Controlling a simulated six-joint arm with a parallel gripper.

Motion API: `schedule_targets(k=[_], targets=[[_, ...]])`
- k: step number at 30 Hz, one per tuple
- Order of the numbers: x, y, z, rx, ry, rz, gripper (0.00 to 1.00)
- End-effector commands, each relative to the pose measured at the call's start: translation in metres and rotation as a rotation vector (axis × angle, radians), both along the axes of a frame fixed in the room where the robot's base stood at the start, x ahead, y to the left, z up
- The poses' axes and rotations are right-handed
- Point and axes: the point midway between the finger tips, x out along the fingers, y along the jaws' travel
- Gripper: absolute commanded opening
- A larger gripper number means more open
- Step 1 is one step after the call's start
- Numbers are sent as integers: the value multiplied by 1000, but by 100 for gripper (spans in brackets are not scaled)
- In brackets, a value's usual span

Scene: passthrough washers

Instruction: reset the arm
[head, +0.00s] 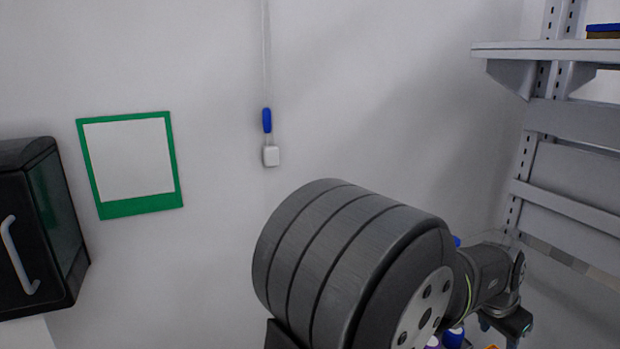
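My arm fills the lower middle and lower right of the head view, with its large dark grey cylindrical link closest to the camera. My gripper (507,330) is small and far off at the lower right edge, pointing down. Its fingertips are cut off or too small to make out, so I cannot tell whether it is open or shut, or whether it holds anything. The area below it is mostly out of view.
Blue-and-white items (453,337) show partly behind my arm at the bottom. A grey shelf rack (545,49) stands at the right. A black cabinet (22,230) is at the left. A green-framed panel (140,206) and a blue-and-white pull cord (267,121) hang on the wall.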

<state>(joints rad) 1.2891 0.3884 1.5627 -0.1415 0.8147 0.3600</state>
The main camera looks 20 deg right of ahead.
Motion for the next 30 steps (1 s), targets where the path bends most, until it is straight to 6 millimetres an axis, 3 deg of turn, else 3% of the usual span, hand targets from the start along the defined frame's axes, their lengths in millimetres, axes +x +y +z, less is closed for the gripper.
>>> schedule_targets(k=[9,12,18,30], targets=[[0,-24,-60,3,2,0,47],[0,-29,-69,-1,0,0,47],[1,-29,-23,-6,-2,0,47],[-70,-9,17,-3,-1,-5,47]])
